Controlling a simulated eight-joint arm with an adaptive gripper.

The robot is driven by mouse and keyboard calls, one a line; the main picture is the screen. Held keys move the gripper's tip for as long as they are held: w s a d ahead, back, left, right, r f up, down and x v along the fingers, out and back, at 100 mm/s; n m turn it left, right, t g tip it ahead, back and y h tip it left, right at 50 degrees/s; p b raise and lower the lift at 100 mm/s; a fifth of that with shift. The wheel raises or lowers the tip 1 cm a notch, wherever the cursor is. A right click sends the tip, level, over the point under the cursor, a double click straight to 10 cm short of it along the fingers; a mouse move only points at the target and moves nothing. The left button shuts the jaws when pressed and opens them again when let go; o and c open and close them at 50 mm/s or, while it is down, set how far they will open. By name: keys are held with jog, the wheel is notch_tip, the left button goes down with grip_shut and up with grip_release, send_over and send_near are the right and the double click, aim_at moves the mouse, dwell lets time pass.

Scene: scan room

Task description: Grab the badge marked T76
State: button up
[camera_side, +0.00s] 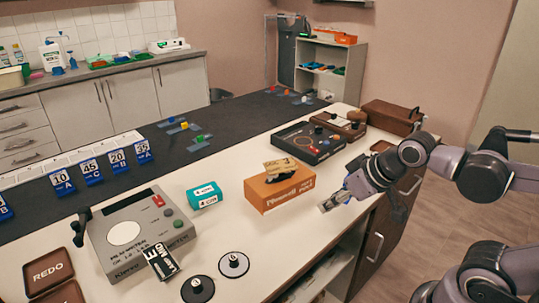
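No marking T76 is legible in the side view. My gripper (330,204) is low over the white table's right edge, just right of the orange box. A small pale, flat piece shows at its fingertips, and I cannot tell whether that is a badge or part of the gripper. The view is too small to tell whether the fingers are open or shut. Several blue number tags stand in a row at the left, among them one with 10 (61,182) and one with 45 (90,171); none of them reads T76.
An orange box (280,190) with a tan-and-black item (281,168) on top stands left of my gripper. A teal box (204,195), a grey device (138,235), a black-and-white card (161,262) and two round discs (234,264) stand further left. A dark panel (309,142) lies behind.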

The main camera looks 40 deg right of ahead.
jog(key=w+d+r+m+g+h, duration=0.25)
jog(key=w+d+m, duration=0.35)
jog(key=d, duration=0.7)
jog(key=w+d+r+m+g+h, duration=0.1)
jog(key=w+d+r+m, duration=0.25)
jog(key=w+d, duration=0.65)
jog(key=s+d+f+m+g, duration=0.1)
jog(key=s+d+f+m, duration=0.2)
jog(key=d, duration=0.7)
jog(key=s+d+f+m+g, duration=0.1)
jog(key=s+d+f+m, duration=0.15)
jog(key=d, duration=0.85)
jog(key=s+d+f+m+g, duration=0.2)
jog(key=s+d+f+m, duration=0.15)
jog(key=d, duration=0.65)
jog(key=shift+h, duration=0.45)
jog(key=shift+w+d+x, duration=0.1)
jog(key=shift+w+x, duration=0.05)
jog(key=shift+x, duration=1.75)
jog(key=shift+w+d+x, duration=0.15)
jog(key=shift+w+x, duration=0.05)
jog(key=shift+x, duration=1.65)
jog(key=shift+w+d+x, duration=0.1)
jog(key=shift+w+x, duration=0.05)
jog(key=shift+x, duration=1.75)
jog(key=shift+r, duration=0.2)
grip_shut()
